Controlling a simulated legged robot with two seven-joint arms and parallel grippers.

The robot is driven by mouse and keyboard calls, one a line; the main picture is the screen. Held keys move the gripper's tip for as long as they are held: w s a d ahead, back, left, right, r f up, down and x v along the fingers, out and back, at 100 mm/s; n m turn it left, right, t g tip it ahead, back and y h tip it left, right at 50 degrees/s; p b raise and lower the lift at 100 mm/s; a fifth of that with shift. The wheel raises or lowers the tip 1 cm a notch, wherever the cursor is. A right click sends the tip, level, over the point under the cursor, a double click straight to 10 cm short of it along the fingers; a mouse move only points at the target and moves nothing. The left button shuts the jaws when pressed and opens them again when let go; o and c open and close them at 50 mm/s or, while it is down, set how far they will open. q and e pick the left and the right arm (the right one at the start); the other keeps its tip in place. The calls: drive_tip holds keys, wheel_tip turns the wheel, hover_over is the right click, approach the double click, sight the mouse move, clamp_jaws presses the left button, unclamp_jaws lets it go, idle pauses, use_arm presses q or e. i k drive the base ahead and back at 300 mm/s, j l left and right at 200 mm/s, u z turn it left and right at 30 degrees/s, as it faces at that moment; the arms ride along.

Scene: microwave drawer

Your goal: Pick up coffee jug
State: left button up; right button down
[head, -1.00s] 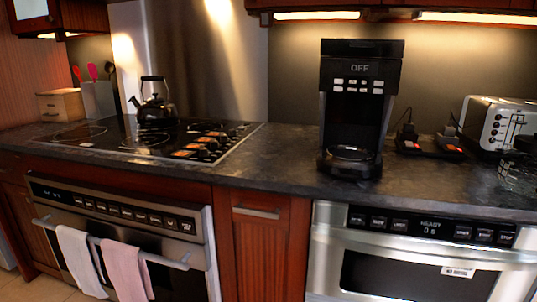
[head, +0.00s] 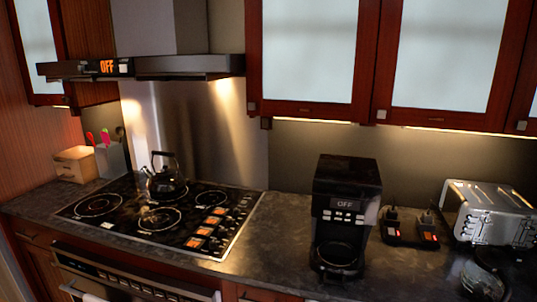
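A clear glass vessel with dark parts, which looks like the coffee jug (head: 480,282), stands on the counter at the lower right of the head view. It is partly cut off by the bottom edge, and its outline is hard to make out. The black coffee maker (head: 346,183) stands to its left on the counter, with "OFF" on its display. No jug is clearly visible in the coffee maker's lower bay. Neither of my grippers shows in the head view.
A silver toaster (head: 490,208) stands behind the jug, with small dark devices with red lights (head: 408,230) to its left. A cooktop (head: 140,222) with a black kettle (head: 166,178) is at left. Wall cabinets (head: 312,50) hang above. Bare counter (head: 283,225) lies between cooktop and coffee maker.

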sight(482, 283)
drive_tip(key=z, duration=1.5)
